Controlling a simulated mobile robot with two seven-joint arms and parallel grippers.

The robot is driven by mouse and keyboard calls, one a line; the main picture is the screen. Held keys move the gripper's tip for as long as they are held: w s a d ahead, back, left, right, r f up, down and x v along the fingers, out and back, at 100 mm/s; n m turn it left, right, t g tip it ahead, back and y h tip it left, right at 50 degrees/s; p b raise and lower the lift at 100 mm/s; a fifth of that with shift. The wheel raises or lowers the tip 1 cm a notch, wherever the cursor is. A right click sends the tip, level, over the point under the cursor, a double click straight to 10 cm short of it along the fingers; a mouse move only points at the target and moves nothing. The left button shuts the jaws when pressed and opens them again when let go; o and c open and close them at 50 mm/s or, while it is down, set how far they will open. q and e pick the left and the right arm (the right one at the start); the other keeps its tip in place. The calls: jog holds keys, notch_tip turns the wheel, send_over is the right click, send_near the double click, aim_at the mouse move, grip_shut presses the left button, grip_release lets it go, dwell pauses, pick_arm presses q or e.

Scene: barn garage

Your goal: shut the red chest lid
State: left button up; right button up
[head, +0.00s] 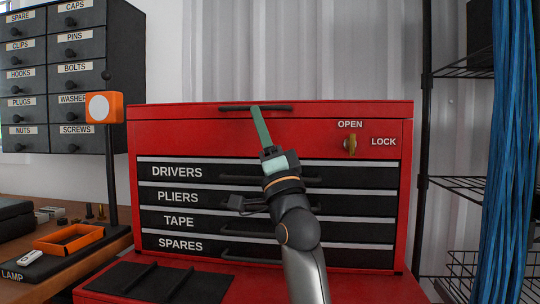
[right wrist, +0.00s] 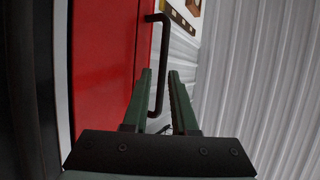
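The red tool chest (head: 270,140) stands in the middle of the head view. Its red lid (head: 190,110) shows as a thin band along the top, looking down or nearly down; I cannot tell if a gap remains. A black bar handle (head: 280,108) is on the lid front. My right gripper (head: 257,112) points up at this handle, its green fingers overlapping it. In the right wrist view, the fingers (right wrist: 163,78) are apart, and the handle (right wrist: 163,45) passes in the gap or just beyond; contact is unclear. My left gripper is out of view.
A brass latch (head: 350,145) sits between OPEN and LOCK labels. Labelled drawers lie below, behind my arm. An orange lamp (head: 104,107) on a post stands left, near the wooden bench and orange tray (head: 68,239). Wire shelving (head: 455,187) and blue cables (head: 512,150) stand right.

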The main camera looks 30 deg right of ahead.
jog(key=v, duration=0.9)
jog(key=shift+s, duration=0.1)
